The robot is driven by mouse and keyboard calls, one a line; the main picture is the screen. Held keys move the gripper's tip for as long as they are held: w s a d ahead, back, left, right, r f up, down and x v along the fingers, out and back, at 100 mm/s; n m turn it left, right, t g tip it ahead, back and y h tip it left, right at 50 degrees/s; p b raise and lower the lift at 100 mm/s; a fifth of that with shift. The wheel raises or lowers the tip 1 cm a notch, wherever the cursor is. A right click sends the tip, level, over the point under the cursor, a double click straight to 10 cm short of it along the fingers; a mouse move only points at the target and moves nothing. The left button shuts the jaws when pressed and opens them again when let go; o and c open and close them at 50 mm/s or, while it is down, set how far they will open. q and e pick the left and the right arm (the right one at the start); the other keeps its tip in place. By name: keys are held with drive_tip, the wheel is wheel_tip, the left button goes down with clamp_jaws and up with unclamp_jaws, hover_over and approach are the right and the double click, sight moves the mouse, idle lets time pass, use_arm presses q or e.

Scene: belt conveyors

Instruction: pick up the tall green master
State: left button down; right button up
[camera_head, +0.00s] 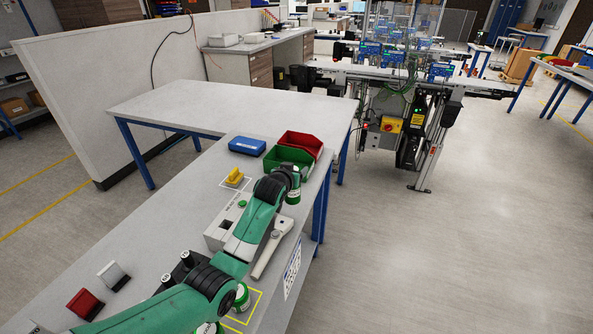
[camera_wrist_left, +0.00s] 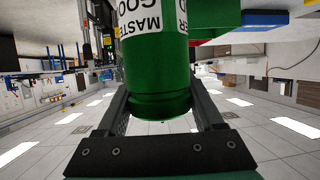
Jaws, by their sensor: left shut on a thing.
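The green master (camera_wrist_left: 157,70) is a green cylinder with a white band whose black lettering partly reads "MASTER" and "GOOD". It fills the space between the two dark fingers of my left gripper (camera_wrist_left: 158,95), which is shut on it. In the head view the green master (camera_head: 293,196) hangs at the end of my green arm, by the right edge of the bench, and my left gripper (camera_head: 292,176) is partly hidden by the wrist. Its height above the bench is hard to tell. My right gripper is not in view.
A green bin (camera_head: 288,158) and a red bin (camera_head: 301,143) stand just beyond the gripper, beside a blue box (camera_head: 247,146). A yellow part (camera_head: 234,177) lies nearer. Another green cylinder (camera_head: 242,297) stands near yellow marking. The far white table (camera_head: 230,102) is clear.

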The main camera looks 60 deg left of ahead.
use_arm(q)
drive_tip(key=s+d+r+p, duration=0.2)
drive_tip(key=r+p, duration=0.1)
drive_tip(key=d+r+p, duration=0.1)
drive_tip(key=r+p, duration=0.1)
drive_tip(key=shift+s+r, duration=0.2)
drive_tip(key=shift+s, duration=0.2)
drive_tip(key=f+p+v, duration=0.1)
drive_tip(key=p+v, duration=0.6)
drive_tip(key=shift+s+d, duration=0.4)
drive_tip(key=shift+s, duration=0.1)
